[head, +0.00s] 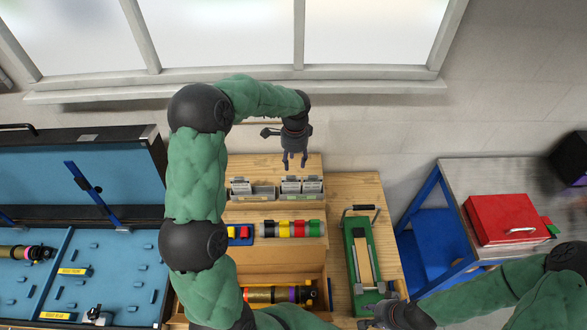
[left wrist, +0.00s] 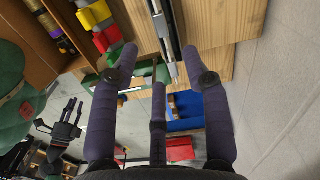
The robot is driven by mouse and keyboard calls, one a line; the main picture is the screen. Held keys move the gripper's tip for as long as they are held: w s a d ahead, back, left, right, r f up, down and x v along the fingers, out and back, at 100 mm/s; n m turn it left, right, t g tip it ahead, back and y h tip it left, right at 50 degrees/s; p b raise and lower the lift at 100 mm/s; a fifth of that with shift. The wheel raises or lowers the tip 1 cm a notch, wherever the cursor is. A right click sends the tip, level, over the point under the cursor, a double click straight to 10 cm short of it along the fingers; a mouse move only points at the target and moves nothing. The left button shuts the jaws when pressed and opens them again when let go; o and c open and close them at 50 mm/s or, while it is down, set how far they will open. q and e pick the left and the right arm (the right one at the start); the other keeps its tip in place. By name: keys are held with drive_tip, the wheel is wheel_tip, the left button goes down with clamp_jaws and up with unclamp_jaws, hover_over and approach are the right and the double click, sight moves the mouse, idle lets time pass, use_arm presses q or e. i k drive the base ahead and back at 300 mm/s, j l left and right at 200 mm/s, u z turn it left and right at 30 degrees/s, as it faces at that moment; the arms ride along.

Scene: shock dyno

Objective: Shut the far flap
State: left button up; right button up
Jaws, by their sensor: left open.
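An open brown box (head: 318,262) sits at the front of the wooden bench, with a banded shock absorber (head: 262,294) inside. A broad tan panel along the box's back side may be the far flap; I cannot tell whether it is a flap or a wall. My left arm covers the box's left side. My left gripper (head: 295,162) is open and empty, pointing down behind the grey bins, well away from the box. Its spread fingers show in the left wrist view (left wrist: 160,75). My right gripper (head: 368,314) is open and empty near the green fixture's front end, right of the box.
Grey bins (head: 252,192) with cards and a row of coloured pieces (head: 291,229) stand behind the box. The green fixture (head: 361,265) with a black handle is to its right. A red case (head: 505,218) lies on the right table; a blue-lined case (head: 100,265) is at left.

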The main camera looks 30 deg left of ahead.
sight(305, 254)
drive_tip(key=k+l, duration=0.2)
drive_tip(key=l, duration=0.2)
drive_tip(key=k+l, duration=0.2)
drive_tip(key=l, duration=0.2)
drive_tip(key=k+l, duration=0.2)
drive_tip(key=l, duration=0.25)
